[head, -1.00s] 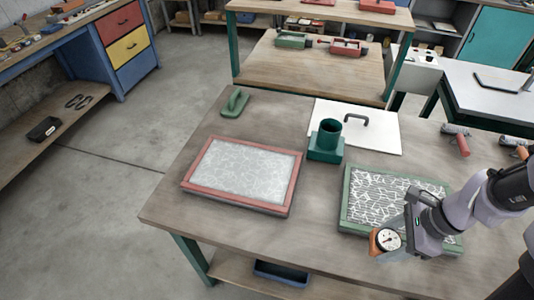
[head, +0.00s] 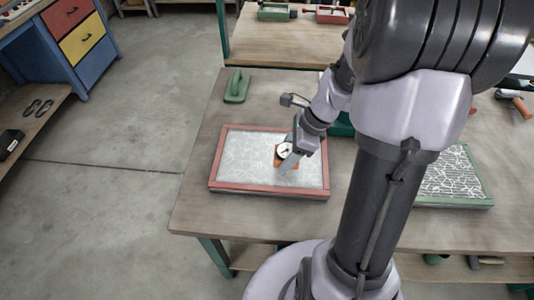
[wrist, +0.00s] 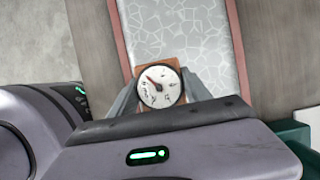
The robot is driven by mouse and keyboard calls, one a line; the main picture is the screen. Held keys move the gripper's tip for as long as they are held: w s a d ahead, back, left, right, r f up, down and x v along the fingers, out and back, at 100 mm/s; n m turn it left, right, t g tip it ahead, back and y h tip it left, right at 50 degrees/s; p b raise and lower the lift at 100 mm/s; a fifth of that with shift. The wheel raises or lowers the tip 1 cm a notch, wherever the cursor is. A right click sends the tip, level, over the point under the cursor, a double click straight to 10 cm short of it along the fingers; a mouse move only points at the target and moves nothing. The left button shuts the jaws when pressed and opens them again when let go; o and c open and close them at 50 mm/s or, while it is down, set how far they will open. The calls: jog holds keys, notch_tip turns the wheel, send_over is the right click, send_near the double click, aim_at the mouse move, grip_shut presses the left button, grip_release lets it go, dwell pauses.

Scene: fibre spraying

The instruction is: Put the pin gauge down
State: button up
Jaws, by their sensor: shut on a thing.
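The pin gauge is an orange block with a round white dial (head: 285,151). My gripper (head: 291,158) is shut on it and holds it over the right part of the red-framed tray (head: 262,192), whose panel is pale with a fine cracked pattern. In the wrist view the dial (wrist: 158,86) faces the camera, between my two grey fingers (wrist: 160,98), with the pale panel behind it. The underside of the gauge is hidden, so I cannot tell if it touches the panel. The green-framed tray (head: 454,201) with a white mesh pattern is at the right, partly behind my arm.
A green float (head: 237,88) lies at the table's back left. A teal pot (head: 342,125) is mostly hidden behind my arm. A tool with an orange handle (head: 517,106) lies at the back right. The tabletop left of and in front of the red tray is clear.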

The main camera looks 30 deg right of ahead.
jog(key=w, duration=0.2)
jog(key=w+a, duration=0.1)
jog(key=w, duration=0.2)
jog(key=shift+w+a+f+b, duration=0.3)
jog(key=shift+b, duration=0.1)
notch_tip(320, 180, down, 4)
jog(key=shift+r+b, duration=0.1)
jog(key=shift+b, duration=1.05)
jog(key=shift+s+r, duration=0.1)
jog(key=shift+r, duration=0.1)
jog(key=shift+f, duration=0.2)
jog(key=o, duration=1.6)
jog(key=shift+o, duration=0.2)
jog(key=shift+r, duration=0.15)
